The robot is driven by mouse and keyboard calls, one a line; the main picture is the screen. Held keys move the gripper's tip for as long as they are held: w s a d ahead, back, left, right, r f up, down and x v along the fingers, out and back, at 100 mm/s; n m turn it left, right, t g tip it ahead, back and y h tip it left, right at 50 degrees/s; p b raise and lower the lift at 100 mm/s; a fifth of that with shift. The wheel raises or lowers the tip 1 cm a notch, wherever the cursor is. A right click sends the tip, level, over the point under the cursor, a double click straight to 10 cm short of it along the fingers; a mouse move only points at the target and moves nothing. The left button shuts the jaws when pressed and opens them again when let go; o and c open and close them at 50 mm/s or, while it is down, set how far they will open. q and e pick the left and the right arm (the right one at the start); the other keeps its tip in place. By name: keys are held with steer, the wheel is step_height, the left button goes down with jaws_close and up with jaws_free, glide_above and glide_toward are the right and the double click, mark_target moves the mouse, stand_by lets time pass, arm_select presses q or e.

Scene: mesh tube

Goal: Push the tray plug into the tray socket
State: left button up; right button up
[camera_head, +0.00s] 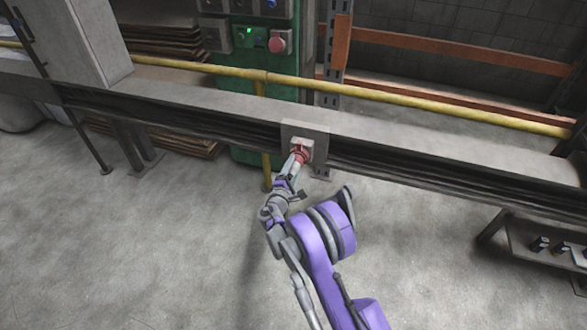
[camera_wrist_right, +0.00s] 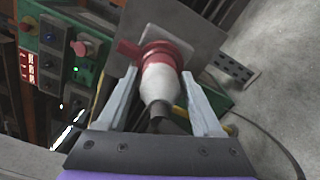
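The tray socket (camera_head: 301,146) is a light box with red parts on a grey plate fixed to the cable tray's side. In the right wrist view, its red flap (camera_wrist_right: 129,49) sticks out to the left. The tray plug (camera_wrist_right: 159,80) has a white body and a dark cable end, and points at the socket. It meets the red ring there; how deep it sits is hidden. My right gripper (camera_wrist_right: 158,74) has its fingertips on both sides of the plug, seemingly closed on it. It also shows in the head view (camera_head: 295,171). My left gripper is not in view.
The long grey cable tray (camera_head: 220,98) crosses the head view, with a yellow rail (camera_head: 400,103) behind it. A green control panel (camera_head: 255,38) stands behind. A dark cable (camera_wrist_right: 272,140) curves at the wrist view's right. A low bench (camera_head: 540,250) stands right; the front floor is clear.

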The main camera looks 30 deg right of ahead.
steer(key=shift+o, duration=1.2)
steer(key=shift+a, duration=0.1)
steer(key=v, duration=1)
steer(key=shift+s+a+p, duration=0.2)
steer(key=shift+s+p, duration=0.1)
steer(key=shift+p, duration=0.15)
